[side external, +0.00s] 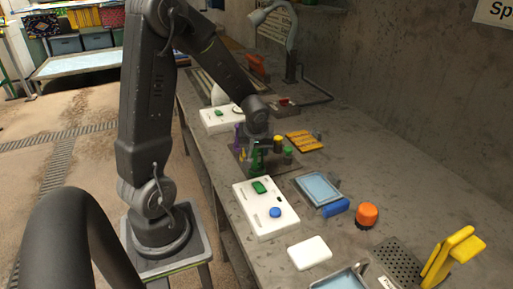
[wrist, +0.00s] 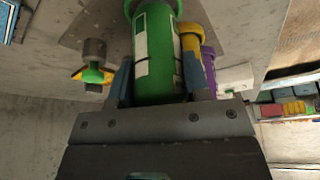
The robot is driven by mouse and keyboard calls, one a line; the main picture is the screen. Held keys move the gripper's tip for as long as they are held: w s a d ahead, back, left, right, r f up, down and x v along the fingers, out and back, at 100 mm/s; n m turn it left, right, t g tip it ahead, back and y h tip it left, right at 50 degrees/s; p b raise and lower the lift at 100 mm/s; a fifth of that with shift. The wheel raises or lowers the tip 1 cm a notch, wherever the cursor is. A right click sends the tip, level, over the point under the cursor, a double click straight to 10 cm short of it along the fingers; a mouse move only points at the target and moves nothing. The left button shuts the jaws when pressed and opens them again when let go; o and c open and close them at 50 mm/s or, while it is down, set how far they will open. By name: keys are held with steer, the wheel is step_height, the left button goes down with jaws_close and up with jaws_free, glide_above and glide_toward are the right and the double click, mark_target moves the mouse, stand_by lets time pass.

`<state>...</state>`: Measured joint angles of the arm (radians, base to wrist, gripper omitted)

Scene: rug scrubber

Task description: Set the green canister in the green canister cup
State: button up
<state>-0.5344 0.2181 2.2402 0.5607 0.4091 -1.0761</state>
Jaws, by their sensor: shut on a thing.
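My gripper (side external: 257,142) is shut on the green canister (wrist: 160,50), which has white label patches. In the wrist view its two blue-grey fingers stand on either side of the canister. The canister also shows below my gripper in the side view (side external: 256,160). I cannot tell whether its base touches anything.
A yellow canister (wrist: 190,42) and a purple canister (wrist: 208,68) are close beside the held one. A white button panel (side external: 264,222), blue tray (side external: 318,188) and orange knob (side external: 366,215) are nearer the side camera.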

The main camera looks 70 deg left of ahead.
steer(key=shift+f, duration=0.45)
steer(key=o, duration=0.9)
steer(key=shift+o, duration=0.2)
steer(key=v, duration=1.4)
